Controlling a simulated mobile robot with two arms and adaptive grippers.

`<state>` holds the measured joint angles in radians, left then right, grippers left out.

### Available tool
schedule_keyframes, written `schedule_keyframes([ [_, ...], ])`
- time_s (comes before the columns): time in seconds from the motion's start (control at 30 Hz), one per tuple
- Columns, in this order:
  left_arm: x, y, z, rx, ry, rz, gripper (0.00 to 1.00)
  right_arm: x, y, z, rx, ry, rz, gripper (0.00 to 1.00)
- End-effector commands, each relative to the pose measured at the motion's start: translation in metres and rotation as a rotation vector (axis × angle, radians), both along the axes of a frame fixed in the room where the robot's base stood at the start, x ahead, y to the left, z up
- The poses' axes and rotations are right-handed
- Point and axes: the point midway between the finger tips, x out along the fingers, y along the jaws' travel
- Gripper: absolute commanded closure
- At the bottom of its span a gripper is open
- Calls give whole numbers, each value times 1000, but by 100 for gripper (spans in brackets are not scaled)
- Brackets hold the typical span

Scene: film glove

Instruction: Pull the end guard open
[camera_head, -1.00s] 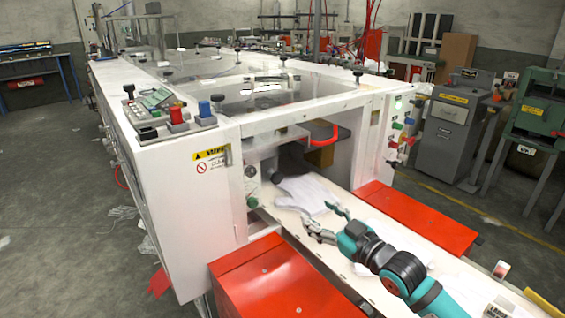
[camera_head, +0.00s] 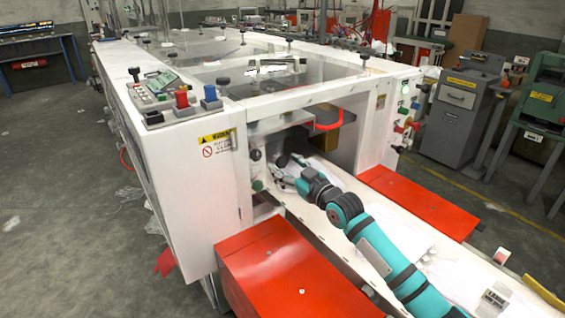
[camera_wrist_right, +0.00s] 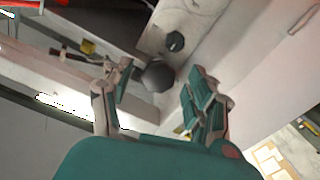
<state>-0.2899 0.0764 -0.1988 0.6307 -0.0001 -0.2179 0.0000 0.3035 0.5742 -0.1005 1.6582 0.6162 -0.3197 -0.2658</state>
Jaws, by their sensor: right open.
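The white machine (camera_head: 180,190) has an open end bay with a red curved handle (camera_head: 335,122) under its top edge. I cannot tell for certain which part is the end guard. My right gripper (camera_head: 280,172) reaches into the bay over the white belt bed, below and left of the red handle. In the right wrist view, its two fingers (camera_wrist_right: 153,100) are open, with a black knob (camera_wrist_right: 157,75) between or just beyond them; contact is unclear. A second dark knob (camera_wrist_right: 174,41) sits farther off. My left gripper is out of view.
Red side covers flank the bed at left (camera_head: 285,275) and right (camera_head: 420,200). White gloves or sheets lie on the bed, partly hidden by my arm. A panel of coloured buttons (camera_head: 405,115) is on the right post. A grey cabinet (camera_head: 462,110) stands farther right.

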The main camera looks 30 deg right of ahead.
Motion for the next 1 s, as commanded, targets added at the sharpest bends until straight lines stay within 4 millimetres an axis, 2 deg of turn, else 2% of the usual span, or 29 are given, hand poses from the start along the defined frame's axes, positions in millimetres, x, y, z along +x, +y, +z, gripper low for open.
schedule_keyframes([
  [0.1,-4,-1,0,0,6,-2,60,14,1,0,1,-1,-1,42],
  [0.2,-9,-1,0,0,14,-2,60,20,2,0,-1,-1,-1,42],
  [0.53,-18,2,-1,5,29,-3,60,22,3,0,0,0,0,43],
  [0.9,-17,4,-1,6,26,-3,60,22,3,0,0,0,-1,91],
  [0.97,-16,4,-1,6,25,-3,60,22,3,0,0,0,-1,99],
  [1.0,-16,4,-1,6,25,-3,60,22,3,0,0,0,-1,100],
])
